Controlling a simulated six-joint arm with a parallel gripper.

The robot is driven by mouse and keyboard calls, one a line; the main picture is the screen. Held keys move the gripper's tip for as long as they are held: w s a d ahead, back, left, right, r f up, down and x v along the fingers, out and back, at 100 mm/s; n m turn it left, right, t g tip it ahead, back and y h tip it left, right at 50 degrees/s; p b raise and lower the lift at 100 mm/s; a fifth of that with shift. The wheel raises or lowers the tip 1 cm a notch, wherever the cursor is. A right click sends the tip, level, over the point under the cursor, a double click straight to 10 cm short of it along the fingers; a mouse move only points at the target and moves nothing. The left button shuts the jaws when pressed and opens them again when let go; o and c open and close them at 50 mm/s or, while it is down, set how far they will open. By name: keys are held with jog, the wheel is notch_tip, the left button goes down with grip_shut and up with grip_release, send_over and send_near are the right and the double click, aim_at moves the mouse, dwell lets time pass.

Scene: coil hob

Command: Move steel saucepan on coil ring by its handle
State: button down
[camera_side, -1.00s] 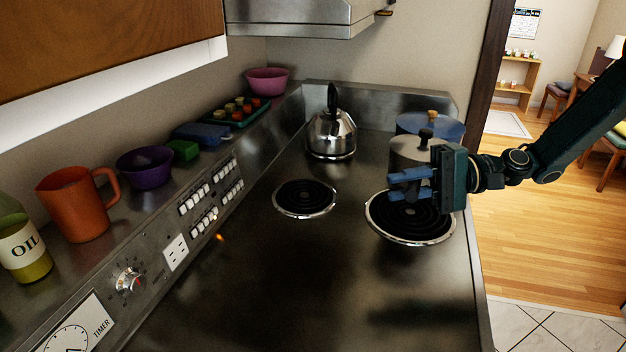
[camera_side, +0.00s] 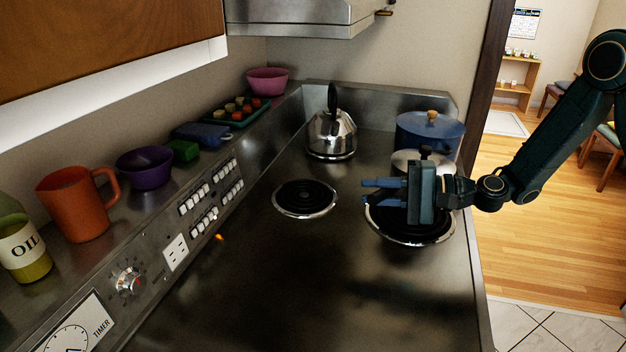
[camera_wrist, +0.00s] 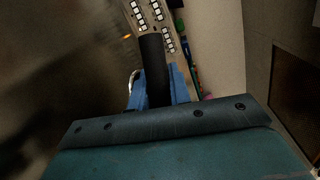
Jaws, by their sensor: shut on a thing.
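The steel saucepan (camera_side: 403,162), with a lid and black knob, is behind my gripper (camera_side: 370,191) in the side view, over the back part of the front-right coil ring (camera_side: 398,238). My gripper hides much of its body and its base, so I cannot tell whether it touches the ring. In the wrist view a black handle (camera_wrist: 154,62) runs between the blue fingers. My gripper is shut on this handle.
A blue lidded pot (camera_side: 440,130) stands close behind the saucepan. A steel kettle (camera_side: 331,137) stands at the back left. The left coil ring (camera_side: 304,198) is bare. The front of the hob top (camera_side: 330,290) is clear.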

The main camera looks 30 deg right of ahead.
aim_at(400, 160)
jog(key=shift+w+d+f+m+t+h, duration=0.2)
jog(key=shift+w+d+m+t+h, duration=0.9)
jog(key=shift+d+m+h, duration=0.55)
jog(key=shift+w+d+f+m+t+h, duration=0.2)
jog(key=shift+w+d+m+t+h, duration=0.9)
jog(key=shift+d+h, duration=0.85)
jog(key=shift+w+d+f+m+t+h, duration=0.2)
jog(key=shift+w+d+m+t+h, duration=0.6)
jog(key=shift+w+d+m+h, duration=0.95)
jog(key=shift+s+d+r+m+h, duration=0.1)
jog(key=shift+d+r+m+h, duration=0.15)
jog(key=shift+r+h, duration=0.3)
jog(key=shift+s+d+r+m+h, duration=0.15)
jog(key=shift+d+r+h, duration=0.25)
jog(key=shift+r, duration=0.2)
jog(key=shift+w+d+f, duration=0.1)
jog(key=shift+d, duration=0.05)
